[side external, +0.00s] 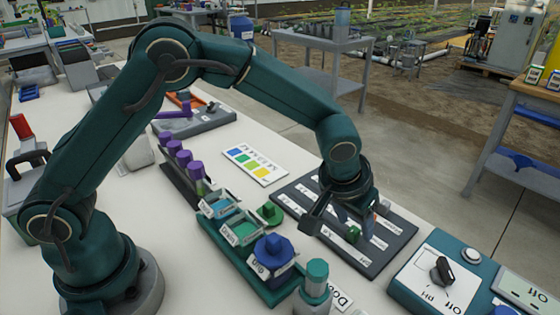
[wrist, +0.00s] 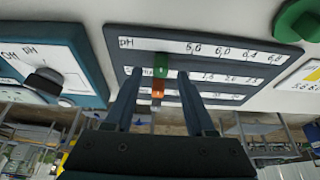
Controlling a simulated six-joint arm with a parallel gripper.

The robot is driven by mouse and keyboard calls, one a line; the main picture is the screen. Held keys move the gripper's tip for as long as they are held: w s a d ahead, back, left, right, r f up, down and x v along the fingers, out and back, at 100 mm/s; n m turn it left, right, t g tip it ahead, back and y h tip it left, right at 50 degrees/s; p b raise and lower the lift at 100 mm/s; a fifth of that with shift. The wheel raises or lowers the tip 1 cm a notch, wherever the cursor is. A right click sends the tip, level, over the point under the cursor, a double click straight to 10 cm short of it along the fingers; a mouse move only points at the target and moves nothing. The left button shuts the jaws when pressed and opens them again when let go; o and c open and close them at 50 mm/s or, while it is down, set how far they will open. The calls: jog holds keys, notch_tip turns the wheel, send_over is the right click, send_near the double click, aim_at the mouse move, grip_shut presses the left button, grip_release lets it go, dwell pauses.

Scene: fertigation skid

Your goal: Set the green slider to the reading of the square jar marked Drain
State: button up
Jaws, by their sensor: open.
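The square jar marked Drain (side external: 238,232) stands open in a green rack, with teal liquid in it. The green slider (side external: 353,233) is a small block on the dark slider board (side external: 388,252). My gripper (side external: 345,220) is open over the board. In the wrist view my gripper's fingertips (wrist: 160,74) stand either side of the green slider, with gaps showing. Whether they are at its height is unclear.
A colour chart card (side external: 255,165) lies behind the board. A pH meter box with a black knob (side external: 441,270) stands at right.

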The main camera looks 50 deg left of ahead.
jog(key=shift+w+f, duration=0.3)
jog(key=shift+f, duration=0.35)
grip_shut()
dwell(1.0)
